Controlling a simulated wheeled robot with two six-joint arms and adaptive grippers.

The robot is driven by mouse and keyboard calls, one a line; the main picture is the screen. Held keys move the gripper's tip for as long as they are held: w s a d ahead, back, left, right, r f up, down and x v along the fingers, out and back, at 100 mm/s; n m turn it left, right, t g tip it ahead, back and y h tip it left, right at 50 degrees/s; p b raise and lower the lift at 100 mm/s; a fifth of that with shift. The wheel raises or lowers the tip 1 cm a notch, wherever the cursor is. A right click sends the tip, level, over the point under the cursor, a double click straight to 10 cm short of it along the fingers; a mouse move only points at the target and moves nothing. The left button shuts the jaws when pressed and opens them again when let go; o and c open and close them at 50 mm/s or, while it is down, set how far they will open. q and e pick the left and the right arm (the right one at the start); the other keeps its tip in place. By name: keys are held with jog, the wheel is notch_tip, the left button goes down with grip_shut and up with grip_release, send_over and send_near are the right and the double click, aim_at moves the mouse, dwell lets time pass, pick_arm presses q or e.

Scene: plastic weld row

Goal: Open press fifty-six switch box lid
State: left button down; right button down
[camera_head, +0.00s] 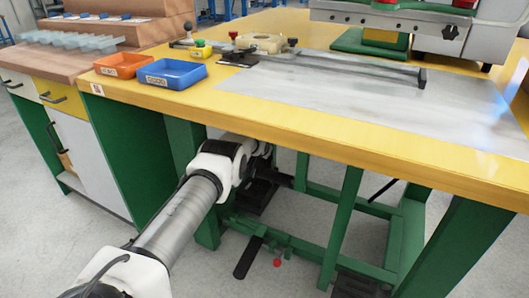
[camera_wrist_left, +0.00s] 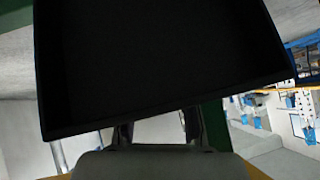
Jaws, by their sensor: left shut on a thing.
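In the left wrist view a large dark panel with a thin raised rim (camera_wrist_left: 160,118), which looks like the switch box lid, fills the upper middle and sits slightly tilted. My left gripper (camera_wrist_left: 155,132) has its fingers at the panel's near edge and is shut on it; the fingertips are partly hidden. In the head view my left arm reaches under the front edge of the yellow press table, with the dark gripper (camera_head: 275,178) below the tabletop. The lid and the box cannot be made out clearly there. My right gripper is in neither view.
The yellow tabletop (camera_head: 300,118) overhangs my left arm. Green legs and crossbars (camera_head: 343,215) stand close to its right. On top are an orange tray (camera_head: 122,72), a blue tray (camera_head: 170,84) and a metal plate (camera_head: 345,90). A drawer cabinet (camera_head: 95,150) stands at left.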

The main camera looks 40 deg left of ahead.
pick_arm(q)
jog(key=shift+f, duration=0.1)
dwell(0.4)
jog(key=c, duration=0.9)
grip_release()
jog(key=shift+f, duration=0.15)
